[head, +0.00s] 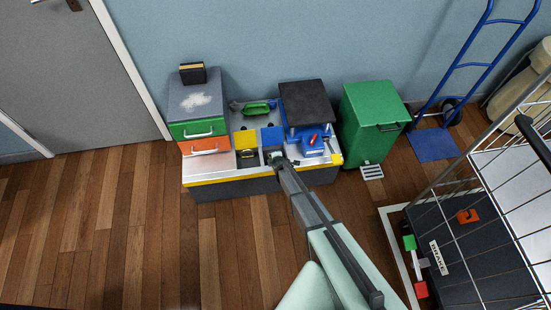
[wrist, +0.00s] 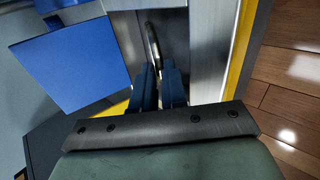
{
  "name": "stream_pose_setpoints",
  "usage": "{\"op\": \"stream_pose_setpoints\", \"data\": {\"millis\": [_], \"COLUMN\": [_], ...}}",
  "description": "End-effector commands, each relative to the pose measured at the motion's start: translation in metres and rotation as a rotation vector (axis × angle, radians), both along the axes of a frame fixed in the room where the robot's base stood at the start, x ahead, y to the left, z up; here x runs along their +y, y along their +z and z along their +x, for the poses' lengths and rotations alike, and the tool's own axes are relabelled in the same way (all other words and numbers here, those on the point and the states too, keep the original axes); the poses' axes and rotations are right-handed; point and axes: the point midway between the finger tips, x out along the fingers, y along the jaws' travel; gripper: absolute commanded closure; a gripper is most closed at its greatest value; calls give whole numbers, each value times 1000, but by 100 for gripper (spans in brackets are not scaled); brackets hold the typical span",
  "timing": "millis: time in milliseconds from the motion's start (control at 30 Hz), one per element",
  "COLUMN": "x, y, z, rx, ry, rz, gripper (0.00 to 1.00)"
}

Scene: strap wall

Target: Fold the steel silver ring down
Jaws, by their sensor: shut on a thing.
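The steel silver ring (wrist: 153,40) shows in the wrist view as a thin curved loop. It stands up from a dark recessed strip (wrist: 132,45) beside a pale metal strip. My gripper (wrist: 158,70) has its two blue fingers close together at the ring's lower end, shut on it. The fingertips hide that end of the ring. In the head view my gripper (head: 275,155) reaches the front of the workbench (head: 220,172), and the ring is too small or hidden to make out there.
A blue flap (wrist: 68,58) stands left of the fingers in the wrist view. In the head view a yellow flap (head: 245,138), a blue press with a dark top (head: 305,100) and a green bin (head: 372,120) are near. Wooden floor lies in front.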

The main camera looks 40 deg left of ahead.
Motion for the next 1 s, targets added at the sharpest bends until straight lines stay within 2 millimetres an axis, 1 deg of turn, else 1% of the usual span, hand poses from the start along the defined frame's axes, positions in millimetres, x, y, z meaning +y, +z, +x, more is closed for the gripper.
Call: {"op": "stream_pose_setpoints", "data": {"millis": [200, 233, 400, 500, 767, 867, 1000], "x": [-1, -1, 0, 0, 0, 3, 12], "y": [-2, -2, -1, -1, 0, 4, 15], "z": [1, 1, 1, 1, 0, 3, 12], "rx": [0, 0, 0, 1, 2, 1, 0], "ry": [2, 2, 0, 1, 0, 1, -1], "rz": [-7, -7, -4, -4, -5, -4, -1], "gripper": [100, 86, 70, 62, 62, 62, 62]}}
